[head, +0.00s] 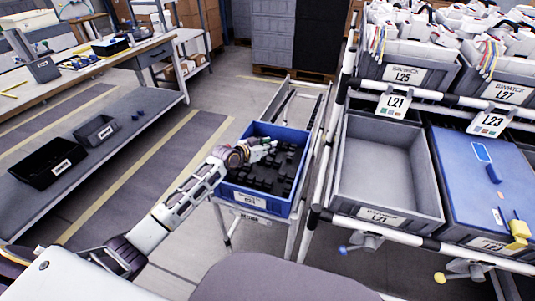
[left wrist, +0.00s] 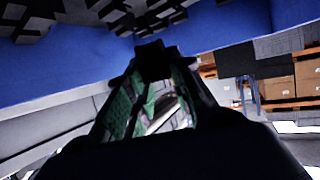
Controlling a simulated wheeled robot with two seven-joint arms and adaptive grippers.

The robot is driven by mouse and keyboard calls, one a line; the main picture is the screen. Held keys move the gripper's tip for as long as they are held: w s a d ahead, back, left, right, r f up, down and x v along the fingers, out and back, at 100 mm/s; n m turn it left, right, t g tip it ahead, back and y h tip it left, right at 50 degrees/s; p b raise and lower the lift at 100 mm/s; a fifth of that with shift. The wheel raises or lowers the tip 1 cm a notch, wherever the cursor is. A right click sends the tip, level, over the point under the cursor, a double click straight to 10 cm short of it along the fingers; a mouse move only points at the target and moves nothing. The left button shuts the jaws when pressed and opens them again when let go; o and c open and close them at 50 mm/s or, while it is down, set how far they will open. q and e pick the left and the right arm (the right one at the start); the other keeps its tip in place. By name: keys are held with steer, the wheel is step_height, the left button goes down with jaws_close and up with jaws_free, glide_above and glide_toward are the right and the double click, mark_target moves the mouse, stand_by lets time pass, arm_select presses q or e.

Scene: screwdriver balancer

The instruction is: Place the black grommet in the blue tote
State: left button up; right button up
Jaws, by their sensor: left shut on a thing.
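The blue tote (head: 242,196) stands on a small stand in the middle of the head view, and many black parts lie in it. My left gripper (head: 270,146) is over the far part of the tote. In the left wrist view, my left gripper (left wrist: 154,78) has its green-lined fingers closing on a small dark piece, the black grommet (left wrist: 153,58). The grommet is not clear in the head view. The blue tote wall (left wrist: 70,80) and black parts fill the top of the left wrist view. My right gripper is not in view.
A rack to the right holds a grey bin (head: 385,180) and a blue-lidded bin (head: 480,185), with more bins above. A metal rail frame (head: 300,90) runs behind the tote. A bench with black bins (head: 50,163) stands left. Floor between bench and tote is clear.

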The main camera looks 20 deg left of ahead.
arm_select(q)
steer(key=shift+f, duration=0.7)
steer(key=shift+f+b, duration=0.4)
steer(key=shift+f, duration=0.95)
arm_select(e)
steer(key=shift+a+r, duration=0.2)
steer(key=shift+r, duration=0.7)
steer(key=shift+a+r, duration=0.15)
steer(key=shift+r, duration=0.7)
arm_select(q)
steer(key=shift+f+b, duration=0.3)
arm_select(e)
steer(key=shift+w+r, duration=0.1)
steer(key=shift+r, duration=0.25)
arm_select(q)
steer(key=o, duration=0.8)
steer(key=shift+o, duration=0.2)
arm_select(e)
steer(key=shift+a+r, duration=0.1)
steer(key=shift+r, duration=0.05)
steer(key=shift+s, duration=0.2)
arm_select(q)
steer(key=shift+r, duration=0.1)
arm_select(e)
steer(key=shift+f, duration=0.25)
